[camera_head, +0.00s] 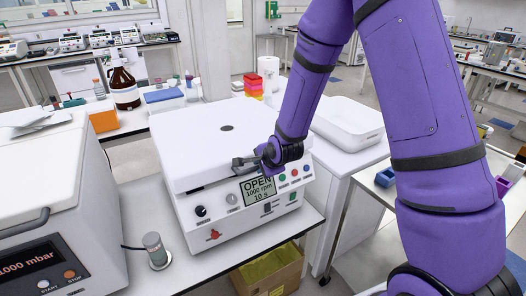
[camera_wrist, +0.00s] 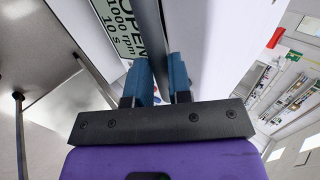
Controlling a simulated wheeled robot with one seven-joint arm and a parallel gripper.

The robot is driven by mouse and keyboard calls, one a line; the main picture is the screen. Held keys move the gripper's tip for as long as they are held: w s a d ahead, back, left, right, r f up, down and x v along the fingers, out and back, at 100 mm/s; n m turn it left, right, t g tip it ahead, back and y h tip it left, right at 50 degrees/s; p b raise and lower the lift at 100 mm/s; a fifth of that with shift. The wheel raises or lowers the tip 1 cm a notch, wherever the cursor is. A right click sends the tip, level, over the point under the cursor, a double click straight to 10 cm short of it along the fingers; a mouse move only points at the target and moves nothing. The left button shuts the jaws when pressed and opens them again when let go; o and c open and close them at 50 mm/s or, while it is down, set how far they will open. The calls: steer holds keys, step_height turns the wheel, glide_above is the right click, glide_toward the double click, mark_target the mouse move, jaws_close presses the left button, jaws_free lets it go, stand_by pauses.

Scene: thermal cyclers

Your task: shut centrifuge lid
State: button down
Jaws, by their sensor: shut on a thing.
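The centrifuge (camera_head: 228,226) is a white box on the bench, left of my arm in the head view. Its display reads "OPEN, 1000 rpm, 10 s". Its white lid (camera_head: 205,140) lies low and almost flat over the body, with a dark line under its front edge. I cannot tell whether it is fully seated. My gripper (camera_head: 247,163) is at the lid's front edge, just above the display. In the wrist view my gripper (camera_wrist: 162,78) has its blue fingers on either side of the lid's grey edge strip (camera_wrist: 150,25), shut on it.
A white tray (camera_head: 347,122) lies behind my arm, and a brown bottle (camera_head: 123,88) stands behind. A cardboard box (camera_head: 268,273) is below.

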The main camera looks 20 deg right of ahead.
steer(key=shift+s+d+f, duration=0.1)
steer(key=shift+s+f, duration=0.05)
steer(key=shift+f, duration=0.7)
steer(key=shift+s+a+f, duration=0.1)
steer(key=shift+s+f, duration=0.1)
steer(key=shift+f, duration=0.7)
steer(key=shift+s+d+f, duration=0.1)
steer(key=shift+s+f, duration=0.05)
steer(key=shift+f, duration=0.7)
steer(key=c, duration=1.1)
jaws_free()
steer(key=shift+o, duration=0.2)
steer(key=shift+w, duration=0.1)
steer(key=v, duration=1)
steer(key=shift+r, duration=0.4)
